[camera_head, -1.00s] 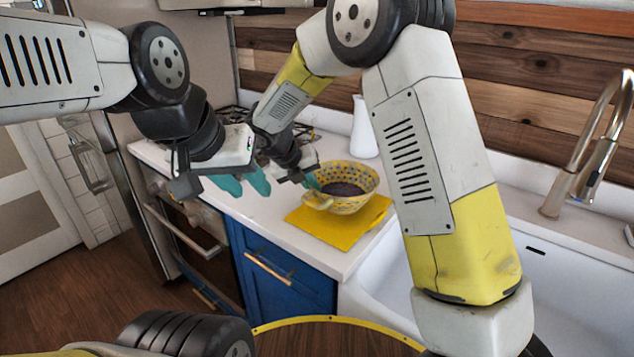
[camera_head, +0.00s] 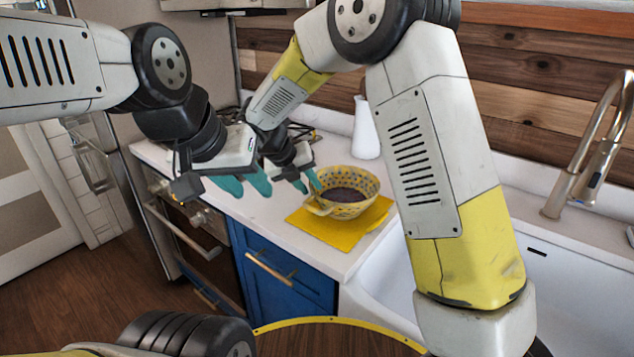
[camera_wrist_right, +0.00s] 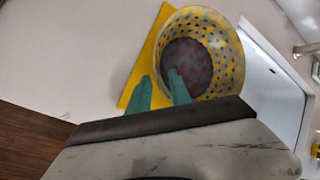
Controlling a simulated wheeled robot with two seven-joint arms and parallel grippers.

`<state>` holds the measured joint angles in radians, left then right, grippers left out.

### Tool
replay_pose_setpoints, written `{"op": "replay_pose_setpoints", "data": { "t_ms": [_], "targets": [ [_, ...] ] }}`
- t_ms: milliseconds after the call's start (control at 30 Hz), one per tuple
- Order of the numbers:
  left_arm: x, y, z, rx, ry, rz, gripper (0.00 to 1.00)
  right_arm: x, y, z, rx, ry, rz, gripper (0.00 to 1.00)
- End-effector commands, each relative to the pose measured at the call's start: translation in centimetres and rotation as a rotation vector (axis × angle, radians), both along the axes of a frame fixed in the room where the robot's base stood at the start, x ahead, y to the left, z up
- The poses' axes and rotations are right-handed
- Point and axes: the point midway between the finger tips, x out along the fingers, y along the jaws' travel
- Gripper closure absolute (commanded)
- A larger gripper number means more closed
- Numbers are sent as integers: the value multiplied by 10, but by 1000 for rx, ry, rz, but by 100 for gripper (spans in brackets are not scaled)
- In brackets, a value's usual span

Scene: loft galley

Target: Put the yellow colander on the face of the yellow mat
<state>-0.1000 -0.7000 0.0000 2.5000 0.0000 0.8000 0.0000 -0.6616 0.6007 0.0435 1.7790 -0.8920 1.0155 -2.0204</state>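The yellow colander (camera_head: 362,206), patterned with dark dots and dark inside, stands upright on the yellow mat (camera_head: 325,230) on the white counter. The right wrist view also shows the colander (camera_wrist_right: 228,62) over the mat (camera_wrist_right: 139,75). My right gripper (camera_head: 308,182) is at the colander's left rim. Its teal fingers are apart, one over the bowl's inside and one outside the rim; I cannot tell whether either touches. My left gripper (camera_head: 245,185) is open and empty, above the counter left of the mat.
A white pitcher (camera_head: 365,130) stands behind the colander. A stove (camera_head: 295,130) lies behind my grippers. The sink (camera_head: 380,295) and faucet (camera_head: 580,170) are to the right. The counter's front edge runs just before the mat.

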Motion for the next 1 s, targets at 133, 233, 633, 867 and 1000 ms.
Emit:
{"op": "replay_pose_setpoints", "data": {
  "t_ms": [133, 233, 633, 867, 1000],
  "targets": [
    [0, 0, 0, 0, 0, 0, 64, -13, 14, 30, 4, -4, 1, 75],
    [0, 0, 0, 0, 0, 0, 64, -21, 21, 46, 2, -4, 2, 75],
    [0, 0, 0, 0, 0, 0, 64, -34, 31, 73, 4, -2, -7, 75],
    [0, 0, 0, 0, 0, 0, 64, -49, -22, 101, 212, -82, -337, 75],
    [0, 0, 0, 0, 0, 0, 64, -78, -81, 125, 461, -172, -771, 75]
  ]
}}
